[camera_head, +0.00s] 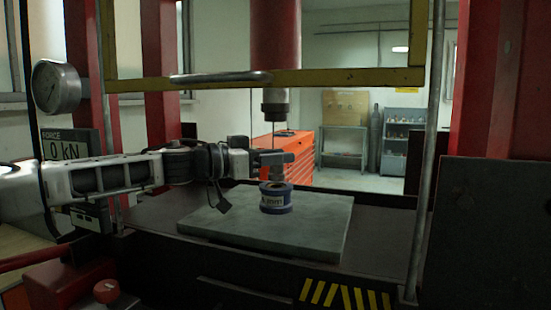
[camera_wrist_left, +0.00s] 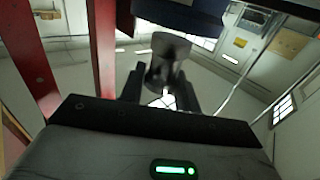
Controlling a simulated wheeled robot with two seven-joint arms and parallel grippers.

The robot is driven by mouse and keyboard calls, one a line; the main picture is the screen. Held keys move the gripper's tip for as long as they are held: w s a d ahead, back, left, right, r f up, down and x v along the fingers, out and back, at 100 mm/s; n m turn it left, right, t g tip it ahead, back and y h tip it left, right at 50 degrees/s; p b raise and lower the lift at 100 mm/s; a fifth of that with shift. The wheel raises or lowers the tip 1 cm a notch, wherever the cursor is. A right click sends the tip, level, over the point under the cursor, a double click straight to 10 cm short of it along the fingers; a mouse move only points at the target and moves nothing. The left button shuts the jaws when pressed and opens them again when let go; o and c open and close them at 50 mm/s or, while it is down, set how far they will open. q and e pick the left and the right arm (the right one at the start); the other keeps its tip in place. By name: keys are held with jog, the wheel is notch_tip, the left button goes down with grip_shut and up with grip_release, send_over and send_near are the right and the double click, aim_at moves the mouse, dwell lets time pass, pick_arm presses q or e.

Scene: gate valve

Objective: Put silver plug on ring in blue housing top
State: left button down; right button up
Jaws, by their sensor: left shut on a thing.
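The blue housing (camera_head: 276,198) stands upright on the grey plate (camera_head: 320,222), a short cylinder with a pale label band. My left gripper (camera_head: 277,160) reaches in from the left, directly above it. It is shut on the silver plug (camera_head: 277,173), a small grey cylinder, which shows just over the housing's top. Whether plug and housing touch is not clear. In the left wrist view the plug (camera_wrist_left: 168,58) sits between the dark fingers (camera_wrist_left: 160,88), with the dark blue housing (camera_wrist_left: 185,10) close to its end. The ring inside the housing is hidden. My right gripper is out of view.
The red press ram (camera_head: 275,60) with its dark tip (camera_head: 275,105) hangs above the gripper. A yellow frame bar (camera_head: 330,78) crosses above, and red columns (camera_head: 160,80) stand at the sides. The grey plate is clear around the housing.

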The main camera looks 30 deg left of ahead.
pick_arm(q)
jog(key=shift+r, duration=0.15)
jog(key=shift+f+b, duration=0.4)
jog(key=shift+f, duration=0.2)
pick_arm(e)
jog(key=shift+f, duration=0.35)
pick_arm(q)
jog(key=c, duration=1)
grip_release()
jog(key=shift+f, duration=0.1)
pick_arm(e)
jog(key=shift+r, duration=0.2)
